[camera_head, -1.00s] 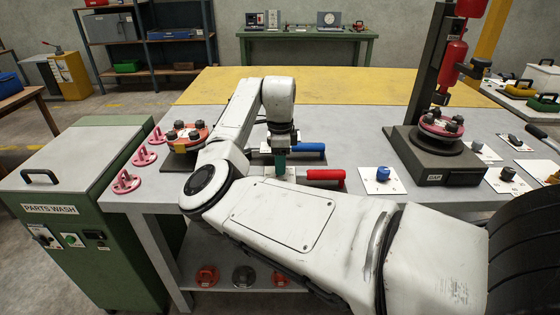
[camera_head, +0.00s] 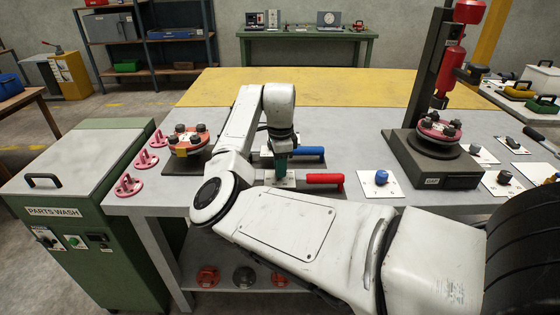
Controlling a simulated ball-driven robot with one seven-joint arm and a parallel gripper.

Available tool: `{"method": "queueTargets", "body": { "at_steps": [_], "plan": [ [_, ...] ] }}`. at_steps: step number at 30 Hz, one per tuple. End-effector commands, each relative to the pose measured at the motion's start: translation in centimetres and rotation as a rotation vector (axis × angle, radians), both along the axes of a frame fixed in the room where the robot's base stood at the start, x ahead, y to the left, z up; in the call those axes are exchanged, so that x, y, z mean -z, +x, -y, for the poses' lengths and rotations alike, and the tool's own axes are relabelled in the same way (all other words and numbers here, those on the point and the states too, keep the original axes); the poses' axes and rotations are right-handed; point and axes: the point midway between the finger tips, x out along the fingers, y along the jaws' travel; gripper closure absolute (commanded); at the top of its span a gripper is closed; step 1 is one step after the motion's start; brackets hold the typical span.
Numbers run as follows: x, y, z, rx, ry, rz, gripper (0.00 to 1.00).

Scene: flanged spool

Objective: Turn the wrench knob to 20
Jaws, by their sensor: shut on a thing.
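My gripper (camera_head: 280,171) points down at the left end of a red-handled wrench (camera_head: 323,180) on the grey table. Its teal fingers are shut at a small pale block or plate (camera_head: 285,183) there. The knob itself is hidden behind the fingers and my arm, and no scale or number 20 can be read. A blue-handled wrench (camera_head: 307,152) lies just behind. A separate blue knob (camera_head: 381,177) stands on a white plate to the right, apart from my gripper.
A dark press stand (camera_head: 425,165) holds another red flange at right. Black knobs (camera_head: 504,177) on white plates stand beyond it. The table's yellow rear area is clear.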

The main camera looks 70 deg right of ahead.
Motion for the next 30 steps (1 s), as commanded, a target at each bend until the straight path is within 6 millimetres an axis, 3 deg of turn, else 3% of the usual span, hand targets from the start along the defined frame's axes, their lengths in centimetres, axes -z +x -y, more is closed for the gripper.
{"method": "queueTargets", "body": {
  "at_steps": [30],
  "plan": [
    [-0.48,-0.04,0.14,-0.955,0.000,-0.002,1.00]
  ]
}}
